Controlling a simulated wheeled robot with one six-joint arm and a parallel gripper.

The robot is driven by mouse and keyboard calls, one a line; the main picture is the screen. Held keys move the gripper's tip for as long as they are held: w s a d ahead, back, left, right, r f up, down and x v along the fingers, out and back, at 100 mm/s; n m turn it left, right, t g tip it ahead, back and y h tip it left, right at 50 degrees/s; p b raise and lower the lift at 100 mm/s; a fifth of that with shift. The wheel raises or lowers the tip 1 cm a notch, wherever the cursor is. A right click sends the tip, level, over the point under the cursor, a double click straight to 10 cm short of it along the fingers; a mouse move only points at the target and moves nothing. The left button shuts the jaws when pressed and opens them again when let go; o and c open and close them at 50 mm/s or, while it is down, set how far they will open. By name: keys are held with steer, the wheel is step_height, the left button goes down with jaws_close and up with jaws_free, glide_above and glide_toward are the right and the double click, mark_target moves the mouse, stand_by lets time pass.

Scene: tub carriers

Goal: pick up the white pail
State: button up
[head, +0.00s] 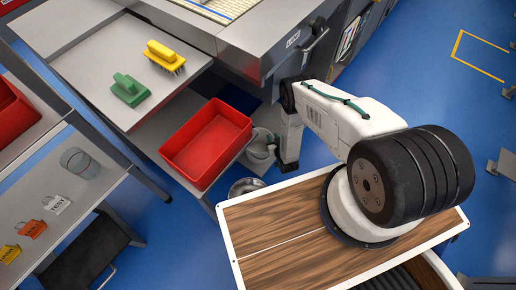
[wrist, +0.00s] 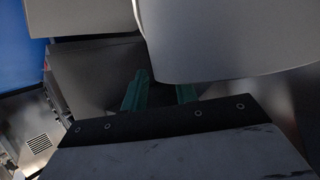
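The red tub (head: 207,143) lies left of the pail, and a metal bowl (head: 246,187) is below it. A grey tabletop above holds a green brush (head: 129,90) and a yellow brush (head: 164,56). A clear beaker (head: 80,162) stands on the left bench. Blue floor is open at right.

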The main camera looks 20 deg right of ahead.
steer(key=shift+w+f, duration=0.1)
steer(key=shift+w, duration=0.1)
jaws_close()
steer(key=shift+s, duration=0.15)
stand_by(1.2)
